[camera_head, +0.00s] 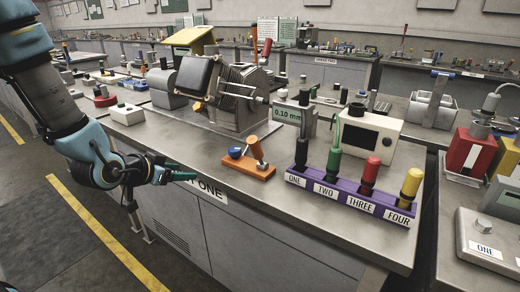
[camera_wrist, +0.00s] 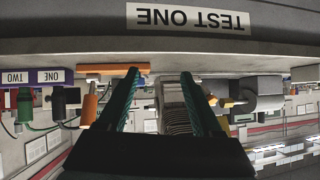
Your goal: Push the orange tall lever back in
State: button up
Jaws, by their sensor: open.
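An orange base (camera_head: 248,167) sits near the front edge of the bench, left of the purple holder. An orange lever (camera_head: 255,148) with a grey lower end leans up from it, beside a blue knob (camera_head: 235,152). In the upside-down wrist view the orange lever (camera_wrist: 89,108) and its base (camera_wrist: 118,69) show left of the fingers. My gripper (camera_head: 184,173) is open and empty at the bench's front edge, left of the lever and apart from it. Its two green fingers (camera_wrist: 160,74) are spread in the wrist view.
A purple holder (camera_head: 333,196) with several coloured handles stands to the right. A grey machine (camera_head: 235,112) with a small orange lever (camera_head: 197,107) stands behind. Another upright orange lever (camera_head: 254,38) rises behind the machine. A TEST ONE label (camera_wrist: 190,18) marks the bench front.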

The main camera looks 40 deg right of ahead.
aim_at(257, 153)
jog(key=s+d+r+m+g+h, duration=0.3)
jog(key=s+d+r+g+h, duration=0.15)
jog(key=s+d+h, duration=0.5)
jog(key=shift+t+y, duration=0.65)
jog(key=shift+y, duration=0.2)
jog(key=d, duration=0.4)
jog(key=d+p, duration=0.1)
jog(key=d, duration=0.2)
jog(key=d+p, duration=0.1)
jog(key=d, duration=0.3)
jog(key=shift+w+d+r, duration=0.15)
jog(key=shift+w+d, duration=0.1)
jog(key=shift+d, duration=0.1)
grip_shut()
